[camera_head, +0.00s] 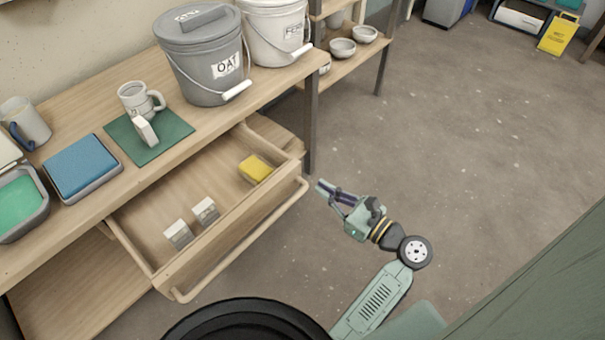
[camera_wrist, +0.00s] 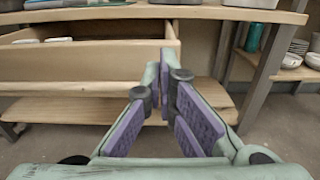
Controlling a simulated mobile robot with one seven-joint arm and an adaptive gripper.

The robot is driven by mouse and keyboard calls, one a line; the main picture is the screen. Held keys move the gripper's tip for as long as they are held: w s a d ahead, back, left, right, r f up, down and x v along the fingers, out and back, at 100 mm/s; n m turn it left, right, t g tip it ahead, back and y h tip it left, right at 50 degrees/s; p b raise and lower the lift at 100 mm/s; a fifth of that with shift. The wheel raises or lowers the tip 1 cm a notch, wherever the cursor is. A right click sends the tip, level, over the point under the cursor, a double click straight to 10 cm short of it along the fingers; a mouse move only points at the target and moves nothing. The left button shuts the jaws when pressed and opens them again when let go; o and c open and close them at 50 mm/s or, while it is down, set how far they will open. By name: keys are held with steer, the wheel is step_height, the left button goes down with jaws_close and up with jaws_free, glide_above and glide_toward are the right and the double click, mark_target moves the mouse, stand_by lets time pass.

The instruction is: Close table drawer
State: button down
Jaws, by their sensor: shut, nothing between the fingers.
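The wooden table drawer (camera_head: 150,228) is pulled out from under the tabletop. Its long bar handle (camera_head: 245,240) runs along the front. In the wrist view the drawer (camera_wrist: 80,64) fills the upper left. My gripper (camera_head: 322,188) is just off the right end of the drawer front, over the floor, and looks apart from the handle. In the wrist view my gripper (camera_wrist: 166,62) has its fingertips together with nothing between them, beside the drawer's right end.
In the drawer are a yellow block (camera_head: 255,169) and two small white-grey blocks (camera_head: 178,234). The tabletop (camera_head: 190,150) holds buckets, a mug on a green mat, a blue pad and a green tray. A table leg (camera_head: 310,130) stands beyond my gripper. Floor at right is clear.

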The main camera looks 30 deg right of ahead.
mark_target(293, 169)
steer(key=x, duration=0.7)
steer(key=shift+w+p, duration=0.1)
steer(key=shift+p, duration=0.2)
steer(key=shift+w+a+r+p, duration=0.1)
steer(key=shift+w+a+p, duration=0.25)
steer(key=shift+w, duration=0.25)
steer(key=p+x, duration=0.4)
steer(key=x, duration=1.4)
steer(key=shift+w+f, duration=0.2)
steer(key=shift+w, duration=0.1)
steer(key=shift+s, duration=0.1)
